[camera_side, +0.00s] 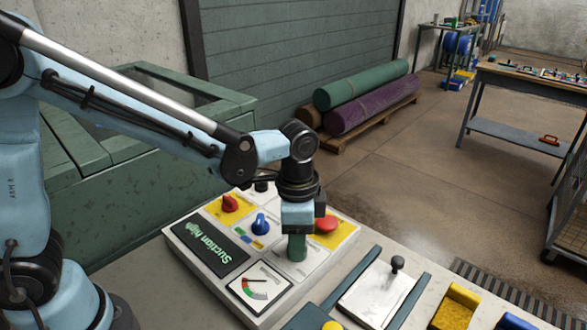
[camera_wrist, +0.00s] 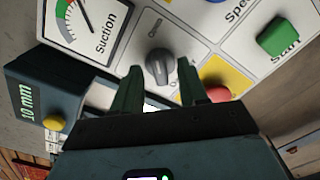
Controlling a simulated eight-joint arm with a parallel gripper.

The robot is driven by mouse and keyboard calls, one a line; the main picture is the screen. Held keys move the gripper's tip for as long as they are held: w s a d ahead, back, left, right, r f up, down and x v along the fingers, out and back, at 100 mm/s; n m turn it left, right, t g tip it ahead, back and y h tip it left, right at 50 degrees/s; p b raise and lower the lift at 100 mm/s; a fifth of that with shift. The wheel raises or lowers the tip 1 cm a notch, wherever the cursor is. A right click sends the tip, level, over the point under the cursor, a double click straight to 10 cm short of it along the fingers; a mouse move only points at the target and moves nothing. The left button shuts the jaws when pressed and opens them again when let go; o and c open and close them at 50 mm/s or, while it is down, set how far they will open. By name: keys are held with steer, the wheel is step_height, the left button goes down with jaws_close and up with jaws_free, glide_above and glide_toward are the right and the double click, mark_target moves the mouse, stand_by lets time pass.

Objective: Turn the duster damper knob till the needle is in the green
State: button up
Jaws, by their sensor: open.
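The duster damper knob (camera_wrist: 160,67) is a dark grey round knob with a raised grip on a white plate, its printed label partly hidden. My gripper (camera_wrist: 159,77) is open, one green finger on each side of the knob in the wrist view; I cannot tell whether they touch it. In the side view my gripper (camera_side: 296,247) points down at the panel and hides the knob. The suction gauge (camera_side: 262,286) has a red and green arc; it also shows in the wrist view (camera_wrist: 88,25). Its dark needle appears to lie outside the green, on the pale part.
The panel's display (camera_side: 206,243) reads "Suction high". A red knob (camera_side: 230,203), a blue knob (camera_side: 260,224) and a red button (camera_side: 327,224) stand close by. A green button (camera_wrist: 279,36) shows in the wrist view. A slide with a black-knobbed lever (camera_side: 397,264) is to the right.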

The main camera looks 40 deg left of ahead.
jaws_close()
stand_by(0.3)
steer(key=n, duration=0.4)
steer(key=shift+n, duration=2.1)
jaws_free()
